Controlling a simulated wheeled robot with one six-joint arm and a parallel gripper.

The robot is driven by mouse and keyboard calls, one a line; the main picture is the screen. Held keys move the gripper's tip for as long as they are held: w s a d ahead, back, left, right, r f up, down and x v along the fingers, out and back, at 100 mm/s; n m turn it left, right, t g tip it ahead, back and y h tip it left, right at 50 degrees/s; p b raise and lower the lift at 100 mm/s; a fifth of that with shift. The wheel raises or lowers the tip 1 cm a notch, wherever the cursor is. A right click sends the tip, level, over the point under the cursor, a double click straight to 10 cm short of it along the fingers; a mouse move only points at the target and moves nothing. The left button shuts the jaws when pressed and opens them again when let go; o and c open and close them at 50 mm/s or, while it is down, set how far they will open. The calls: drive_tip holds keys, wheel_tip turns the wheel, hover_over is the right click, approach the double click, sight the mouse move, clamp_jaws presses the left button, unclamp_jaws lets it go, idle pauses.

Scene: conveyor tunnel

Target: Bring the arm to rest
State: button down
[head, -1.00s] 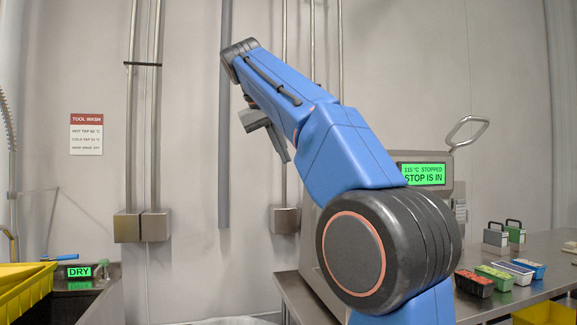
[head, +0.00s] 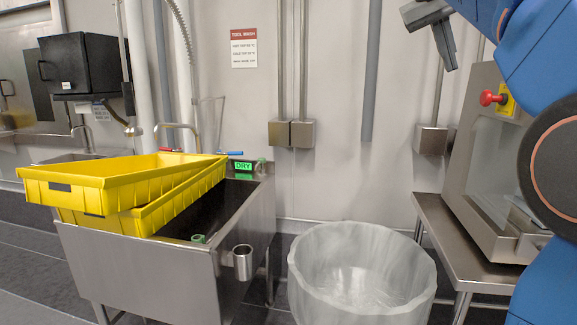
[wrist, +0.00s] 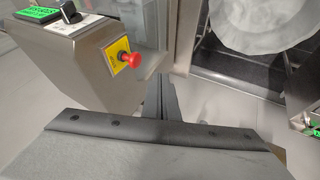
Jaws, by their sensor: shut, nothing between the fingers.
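My blue arm (head: 540,50) is raised at the right edge of the head view, with a dark round joint low on that side. My grey gripper (head: 446,48) hangs at the top right of the head view, fingers pointing down, shut and empty. In the wrist view the gripper's fingers (wrist: 165,100) show as a thin dark pair above the wide grey gripper body. The gripper appears apart from everything around it.
A steel machine with a red stop button (head: 488,98) stands on a steel table (head: 435,215) beside my arm. A clear-lined round bin (head: 362,235) stands left of it. A steel sink (head: 150,265) holds tilted yellow crates (head: 120,182). Wall pipes run behind.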

drive_tip(key=s+a+f+n+y, duration=0.1)
drive_tip(key=s+a+f, duration=0.3)
drive_tip(key=s+f, duration=0.5)
drive_tip(key=s+a+f+n+t+y, duration=0.1)
drive_tip(key=s+a+f+y, duration=0.2)
drive_tip(key=f, duration=2.3)
drive_tip(key=s+a+f+n+y, duration=0.2)
drive_tip(key=s+a+f, duration=0.2)
drive_tip(key=s+f, duration=1)
wheel_tip(320, 180, down, 4)
drive_tip(key=shift+s+a+r+t+y, duration=0.2)
drive_tip(key=shift+s+a+t+y, duration=0.1)
drive_tip(key=shift+s+a+t, duration=0.1)
drive_tip(key=shift+d, duration=0.15)
